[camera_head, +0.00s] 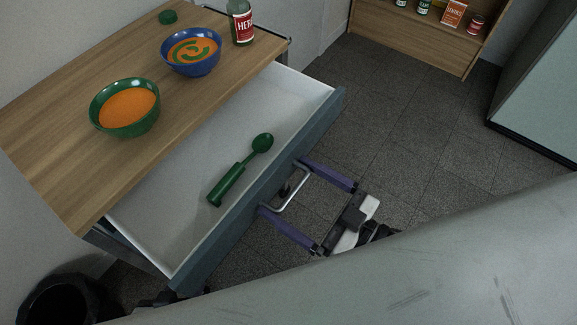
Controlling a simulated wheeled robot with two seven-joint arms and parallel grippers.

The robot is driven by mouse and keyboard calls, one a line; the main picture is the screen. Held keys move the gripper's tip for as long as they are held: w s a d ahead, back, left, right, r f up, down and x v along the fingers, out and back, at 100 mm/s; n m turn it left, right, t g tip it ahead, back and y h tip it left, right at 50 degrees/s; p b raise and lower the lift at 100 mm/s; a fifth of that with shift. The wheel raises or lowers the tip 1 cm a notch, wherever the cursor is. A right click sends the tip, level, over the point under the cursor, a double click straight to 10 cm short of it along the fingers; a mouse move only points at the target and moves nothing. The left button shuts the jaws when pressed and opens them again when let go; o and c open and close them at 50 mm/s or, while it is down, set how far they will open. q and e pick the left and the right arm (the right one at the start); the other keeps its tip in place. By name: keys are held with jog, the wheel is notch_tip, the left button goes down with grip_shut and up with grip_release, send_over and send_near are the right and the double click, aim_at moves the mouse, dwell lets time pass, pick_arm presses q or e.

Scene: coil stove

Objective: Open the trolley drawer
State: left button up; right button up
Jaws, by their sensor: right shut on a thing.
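The trolley drawer (172,232) stands pulled out from under the wooden trolley top (75,155), and its white inside shows. A green spoon (240,170) lies in it. The metal handle (292,197) sits on the drawer's blue-grey front (235,230). My right gripper (283,187) reaches the front from the right, with its two purple fingers on either side of the handle. It is shut on the handle, though the contact itself is hard to see. My left gripper does not show.
On the trolley top stand a green bowl (125,108) and a blue bowl (191,51) of orange soup, a bottle (241,22) and a green lid (167,17). A black bin (62,300) stands at lower left. A wooden shelf (410,36) is at the back. Dark tiled floor lies clear between.

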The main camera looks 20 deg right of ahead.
jog(key=shift+p+v, duration=0.4)
jog(key=shift+v, duration=1.55)
jog(key=o, duration=1.2)
jog(key=shift+c, duration=0.2)
jog(key=v, duration=1)
jog(key=shift+s, duration=0.1)
jog(key=w+a+f+m+g+h, duration=0.2)
jog(key=f+m+g+h, duration=0.3)
jog(key=f, duration=1.1)
jog(key=w+h, duration=0.1)
jog(key=h, duration=0.2)
jog(key=shift+w+f+m+g+h, duration=0.2)
jog(key=shift+f+m+g+h, duration=0.1)
